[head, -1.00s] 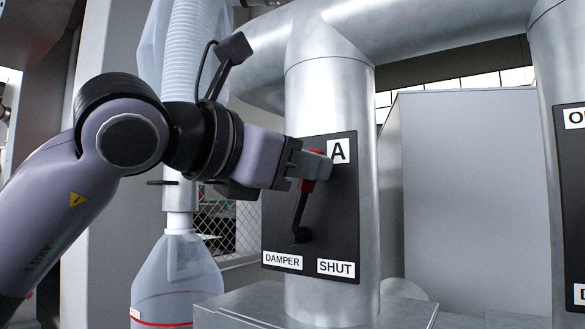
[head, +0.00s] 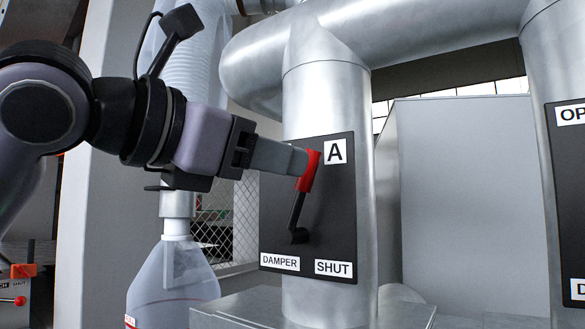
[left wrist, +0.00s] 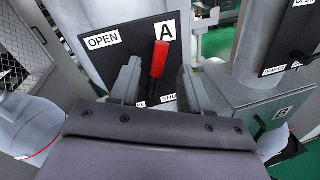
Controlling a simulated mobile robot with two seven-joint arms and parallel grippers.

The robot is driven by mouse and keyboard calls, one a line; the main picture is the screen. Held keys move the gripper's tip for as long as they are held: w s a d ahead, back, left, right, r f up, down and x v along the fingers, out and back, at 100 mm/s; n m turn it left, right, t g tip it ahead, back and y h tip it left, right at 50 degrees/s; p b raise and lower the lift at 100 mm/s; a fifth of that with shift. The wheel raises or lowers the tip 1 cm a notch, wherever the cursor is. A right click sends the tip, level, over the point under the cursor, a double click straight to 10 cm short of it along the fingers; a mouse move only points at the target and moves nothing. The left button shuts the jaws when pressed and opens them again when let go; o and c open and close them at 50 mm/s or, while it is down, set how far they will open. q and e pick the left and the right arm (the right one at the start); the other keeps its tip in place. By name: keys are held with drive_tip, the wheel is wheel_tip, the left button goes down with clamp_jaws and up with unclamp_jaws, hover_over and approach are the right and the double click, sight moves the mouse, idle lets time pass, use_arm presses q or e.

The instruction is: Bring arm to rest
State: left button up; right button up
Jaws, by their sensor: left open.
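The red-gripped damper lever (head: 309,172) stands on the black panel (head: 335,215) marked A. It points up from its low pivot with its top leaning slightly right, above the DAMPER and SHUT labels. My left gripper (head: 300,160) is at the lever's left, its fingertips by the red grip. In the left wrist view the red grip (left wrist: 160,59) shows between and beyond the spread fingers of my left gripper (left wrist: 160,78). I cannot tell whether a finger touches it. An OPEN label (left wrist: 103,40) shows there on the panel's left, hidden by my gripper in the head view. My right gripper is out of view.
A metal duct (head: 325,95) carries the panel, and a second duct (head: 558,60) with its own panel (head: 573,215) stands at right. A clear bottle (head: 172,285) under a ribbed hose is below my arm. A grey cabinet (head: 465,190) stands behind.

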use_arm(q)
drive_tip(key=shift+v, duration=1.1)
